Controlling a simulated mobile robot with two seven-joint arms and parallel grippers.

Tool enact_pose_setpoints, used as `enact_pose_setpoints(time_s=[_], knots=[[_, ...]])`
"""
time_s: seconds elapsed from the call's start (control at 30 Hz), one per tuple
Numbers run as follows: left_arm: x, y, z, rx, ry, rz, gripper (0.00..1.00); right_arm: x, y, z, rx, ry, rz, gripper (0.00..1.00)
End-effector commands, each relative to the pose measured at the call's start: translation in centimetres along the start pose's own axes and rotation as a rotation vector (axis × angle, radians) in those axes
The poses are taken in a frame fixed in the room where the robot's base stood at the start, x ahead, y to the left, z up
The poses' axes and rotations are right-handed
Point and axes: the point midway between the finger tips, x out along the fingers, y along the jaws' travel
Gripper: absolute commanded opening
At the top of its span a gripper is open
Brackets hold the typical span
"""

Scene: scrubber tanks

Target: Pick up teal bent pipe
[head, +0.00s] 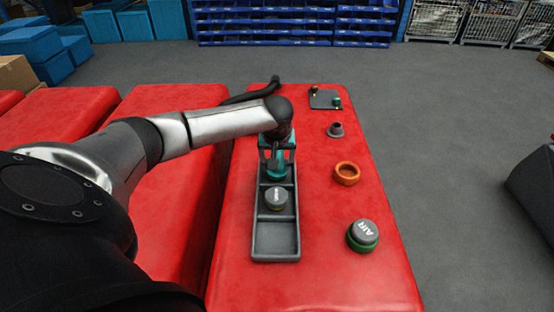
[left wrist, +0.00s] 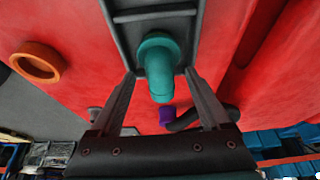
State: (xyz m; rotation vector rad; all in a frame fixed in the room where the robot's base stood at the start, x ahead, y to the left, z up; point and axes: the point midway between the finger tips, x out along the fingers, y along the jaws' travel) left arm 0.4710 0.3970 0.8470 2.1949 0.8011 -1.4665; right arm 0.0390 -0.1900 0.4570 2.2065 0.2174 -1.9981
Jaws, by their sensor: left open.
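The teal bent pipe (head: 278,184) is in the far compartment of a long dark grey tray (head: 276,241) on the red bench. My left gripper (head: 276,154) is right over the pipe and partly hides it in the head view. In the left wrist view the pipe (left wrist: 157,66) lies between the two spread fingers of my left gripper (left wrist: 159,73), with gaps at both sides. The left gripper is open and empty. My right gripper is in neither view.
A grey cap (head: 276,198) sits in the tray's middle compartment; the near compartment is empty. To the right are an orange ring (head: 346,173), a grey cap on a green ring (head: 363,235) and a small grey flanged part (head: 335,130). A black hose (head: 250,96) lies behind.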

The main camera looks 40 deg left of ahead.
Motion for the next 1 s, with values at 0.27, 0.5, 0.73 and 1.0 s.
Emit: enact_pose_setpoints(time_s=[0.27,0.5,0.73,1.0], knots=[[-0.07,0.0,-0.03,0.0,0.0,0.0,0.61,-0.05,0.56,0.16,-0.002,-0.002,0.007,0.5],[-0.07,-0.02,-0.02,0.0,0.0,0.0,0.34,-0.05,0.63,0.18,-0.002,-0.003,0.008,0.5],[-0.07,-0.03,-0.02,0.0,0.0,0.0,0.08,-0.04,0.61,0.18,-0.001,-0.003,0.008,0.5],[-0.06,-0.03,-0.02,0.0,0.0,-0.001,0.0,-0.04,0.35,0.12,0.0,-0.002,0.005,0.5]])
